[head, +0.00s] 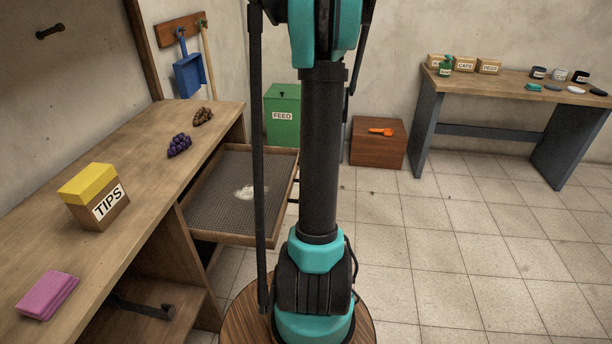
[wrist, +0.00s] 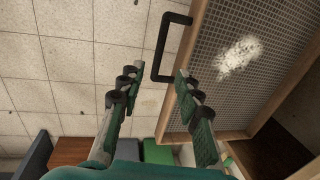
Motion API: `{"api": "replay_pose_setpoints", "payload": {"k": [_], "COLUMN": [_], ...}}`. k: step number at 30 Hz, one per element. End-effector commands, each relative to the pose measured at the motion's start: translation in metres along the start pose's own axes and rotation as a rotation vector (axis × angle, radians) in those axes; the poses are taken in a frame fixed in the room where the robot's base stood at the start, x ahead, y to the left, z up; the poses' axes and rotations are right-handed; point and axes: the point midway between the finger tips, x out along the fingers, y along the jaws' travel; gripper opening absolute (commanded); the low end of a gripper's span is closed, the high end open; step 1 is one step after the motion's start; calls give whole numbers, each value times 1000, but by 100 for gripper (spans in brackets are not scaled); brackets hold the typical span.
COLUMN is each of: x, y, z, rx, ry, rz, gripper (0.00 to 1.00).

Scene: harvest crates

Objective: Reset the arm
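My gripper (wrist: 156,76) shows in the wrist view with its two fingers spread apart and nothing between the tips. It is out of sight in the head view, where my arm stands upright and its upper end leaves the frame. Beyond the fingertips, a dark handle (wrist: 163,47) sits on the front of a pulled-out, mesh-bottomed wooden drawer (head: 226,240). A white powdery patch (head: 250,193) lies on the mesh. The fingers appear clear of the handle; their exact distance cannot be told.
The left bench carries a TIPS box (head: 93,198), a pink block (head: 47,295), purple grapes (head: 179,145) and a brown cluster (head: 203,116). Behind stand a green FEED bin (head: 282,98) and a brown box (head: 377,150). Tiled floor at right is clear before the far table (head: 520,88).

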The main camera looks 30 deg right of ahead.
Motion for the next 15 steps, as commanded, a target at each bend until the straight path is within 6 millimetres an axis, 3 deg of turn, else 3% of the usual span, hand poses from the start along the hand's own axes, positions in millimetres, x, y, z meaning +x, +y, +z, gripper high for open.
{"api": "replay_pose_setpoints", "payload": {"k": [6,15], "x": [-16,-17], "y": [0,0], "z": [0,0], "rx": [1,0], "ry": [0,0], "rz": [0,0], "gripper": [34,34]}}
